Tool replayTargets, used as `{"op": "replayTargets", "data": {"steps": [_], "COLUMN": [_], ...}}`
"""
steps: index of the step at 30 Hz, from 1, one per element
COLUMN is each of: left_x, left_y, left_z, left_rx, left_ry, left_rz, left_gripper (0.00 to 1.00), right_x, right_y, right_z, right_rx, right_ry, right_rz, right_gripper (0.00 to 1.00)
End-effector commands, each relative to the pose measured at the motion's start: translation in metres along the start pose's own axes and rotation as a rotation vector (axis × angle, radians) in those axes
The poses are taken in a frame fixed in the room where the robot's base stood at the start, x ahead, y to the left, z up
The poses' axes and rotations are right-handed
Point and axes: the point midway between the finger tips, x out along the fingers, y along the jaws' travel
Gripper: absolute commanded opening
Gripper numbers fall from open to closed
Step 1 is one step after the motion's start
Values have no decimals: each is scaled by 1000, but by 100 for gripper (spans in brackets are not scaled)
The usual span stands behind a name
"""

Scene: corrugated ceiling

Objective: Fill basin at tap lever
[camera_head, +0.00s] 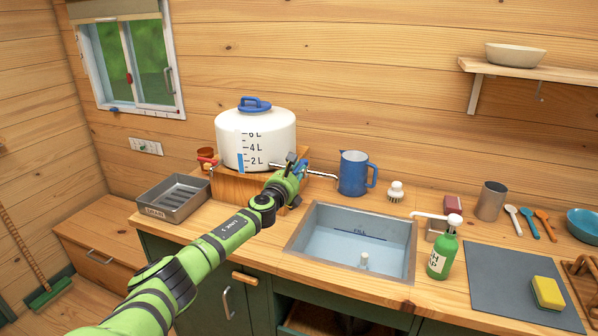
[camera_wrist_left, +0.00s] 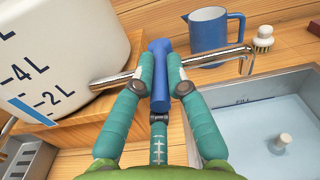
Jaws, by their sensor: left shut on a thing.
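The white water tank (camera_head: 272,128) has litre marks and a blue level strip near the 2 L mark. It stands on a wooden block. A metal tap spout (camera_head: 322,174) runs right from the tank and bends down at its end; no stream is discernible. My left gripper (camera_head: 297,170) is shut on the blue tap lever (camera_wrist_left: 159,88), its fingers on both sides. The metal basin (camera_head: 410,245) holds pale blue water, with its surface below the FILL mark (camera_head: 363,233). A pale plug-like knob (camera_head: 364,259) stands in it. My right gripper is out of view.
A blue jug (camera_head: 353,174) stands behind the basin, near the spout's end. A brush (camera_head: 396,191) and green soap bottle (camera_head: 441,255) stand near the basin. A drain tray (camera_head: 174,198) is left of the tank. A grey mat (camera_head: 500,280) with a yellow sponge lies right.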

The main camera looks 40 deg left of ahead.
Motion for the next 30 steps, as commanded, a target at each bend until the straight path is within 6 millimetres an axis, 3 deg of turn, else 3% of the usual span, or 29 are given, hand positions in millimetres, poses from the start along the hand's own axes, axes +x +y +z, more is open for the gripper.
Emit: {"op": "replayTargets", "data": {"steps": [4, 5, 6, 20, 30], "left_x": [0, 0, 0, -5, -50], "left_y": [0, 0, 0, 1, 1], "left_z": [0, 0, 0, 1, -1], "left_rx": [1, 1, 1, 2, 6], "left_ry": [0, 0, 0, -2, 2], "left_rz": [0, 0, 0, 1, 0], "left_gripper": [0, 27, 39, 39, 39], "right_x": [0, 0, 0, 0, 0], "right_y": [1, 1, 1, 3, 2], "right_z": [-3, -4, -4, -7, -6], "right_rx": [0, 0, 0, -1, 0], "right_ry": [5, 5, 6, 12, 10], "right_rz": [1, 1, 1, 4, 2], "right_gripper": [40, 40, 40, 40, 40]}}
